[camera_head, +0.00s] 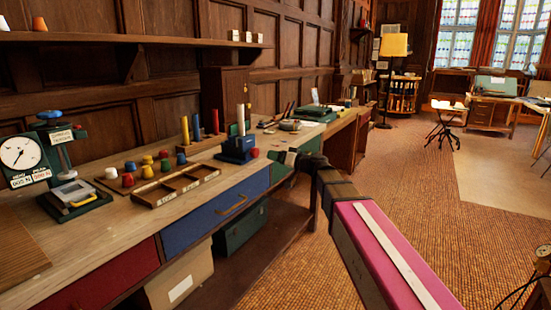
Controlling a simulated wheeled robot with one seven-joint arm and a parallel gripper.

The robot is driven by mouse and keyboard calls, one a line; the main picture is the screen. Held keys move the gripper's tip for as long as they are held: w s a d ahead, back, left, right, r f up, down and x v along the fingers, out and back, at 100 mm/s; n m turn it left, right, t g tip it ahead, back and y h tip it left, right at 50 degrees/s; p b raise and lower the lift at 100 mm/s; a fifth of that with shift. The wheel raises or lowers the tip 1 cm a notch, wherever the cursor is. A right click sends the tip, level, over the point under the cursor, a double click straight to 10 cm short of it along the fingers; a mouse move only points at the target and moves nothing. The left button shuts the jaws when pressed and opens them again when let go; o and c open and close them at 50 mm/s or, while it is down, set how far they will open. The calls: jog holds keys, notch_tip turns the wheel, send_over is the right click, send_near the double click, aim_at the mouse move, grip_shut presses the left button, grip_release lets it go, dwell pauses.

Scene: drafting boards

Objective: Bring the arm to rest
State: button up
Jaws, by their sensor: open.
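My arm, with a pink link and dark joints, reaches from the lower right up to the middle of the picture.
On the bench are a wooden compartment tray (176,186), several coloured pegs (147,171), upright rods (185,130) and a dial gauge (22,153). Blue (215,210) and red (105,280) drawers face the aisle. Open carpet (415,180) lies to the right. A stool (447,125) stands further back.

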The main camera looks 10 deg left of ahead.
jog(key=s+d+f+m+g+h, duration=0.2)
jog(key=s+d+f+h, duration=0.25)
jog(key=d+f, duration=0.45)
jog(key=s+d+f+m+g+h, duration=0.1)
jog(key=s+d+f+m+h, duration=0.1)
jog(key=s+d+f+h, duration=0.65)
jog(key=s+d+f+m+g+y, duration=0.1)
jog(key=d+f+g, duration=0.1)
jog(key=d+f, duration=0.8)
jog(key=s+d+f+m+g+h, duration=0.1)
jog(key=s+d+f+m+h, duration=0.2)
jog(key=s+d+f, duration=0.4)
jog(key=shift+d+f+g+h, duration=0.2)
jog(key=shift+f+g+h, duration=0.25)
jog(key=shift+h, duration=0.35)
dwell(1.2)
